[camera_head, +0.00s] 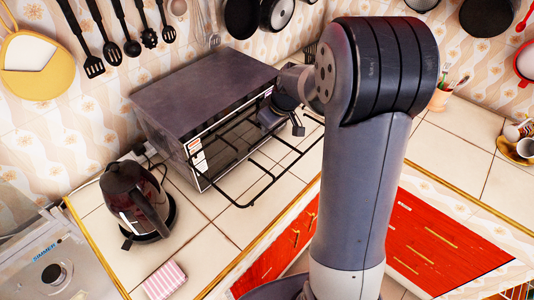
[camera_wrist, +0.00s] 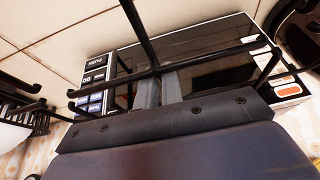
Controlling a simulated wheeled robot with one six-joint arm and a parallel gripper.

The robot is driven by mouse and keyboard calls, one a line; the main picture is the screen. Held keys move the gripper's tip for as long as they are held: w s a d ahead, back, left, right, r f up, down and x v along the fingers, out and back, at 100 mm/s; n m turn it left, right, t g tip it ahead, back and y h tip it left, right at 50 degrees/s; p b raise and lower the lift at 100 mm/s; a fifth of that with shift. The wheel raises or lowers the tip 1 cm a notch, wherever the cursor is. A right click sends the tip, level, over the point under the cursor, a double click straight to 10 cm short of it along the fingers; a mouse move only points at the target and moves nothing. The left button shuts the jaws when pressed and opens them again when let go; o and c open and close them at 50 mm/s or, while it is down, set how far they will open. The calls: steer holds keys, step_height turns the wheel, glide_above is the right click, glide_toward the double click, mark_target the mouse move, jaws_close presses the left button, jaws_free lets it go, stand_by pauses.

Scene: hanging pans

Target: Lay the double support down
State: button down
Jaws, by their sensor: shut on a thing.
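The double support is a black wire rack (camera_head: 252,204) in front of the microwave, above the tiled counter. My gripper (camera_head: 297,127) is at its right end, partly hidden by my arm. In the wrist view the grey fingers of my gripper (camera_wrist: 159,88) are shut on a thin bar of the double support (camera_wrist: 210,63). Another bar runs away from it toward the top of the picture. I cannot tell whether the rack touches the counter or the microwave.
The microwave (camera_head: 203,85) stands against the wall, right behind the rack. A dark kettle (camera_head: 135,199) stands left of the rack. A striped cloth (camera_head: 165,281) lies at the front. Utensils and pans hang above.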

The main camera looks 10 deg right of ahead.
steer(key=shift+w+f+b, duration=0.1)
steer(key=shift+f+b, duration=3.4)
steer(key=shift+f, duration=5.8)
steer(key=c, duration=1.5)
jaws_free()
steer(key=b+v, duration=0.1)
steer(key=v, duration=1)
steer(key=shift+a+f, duration=0.1)
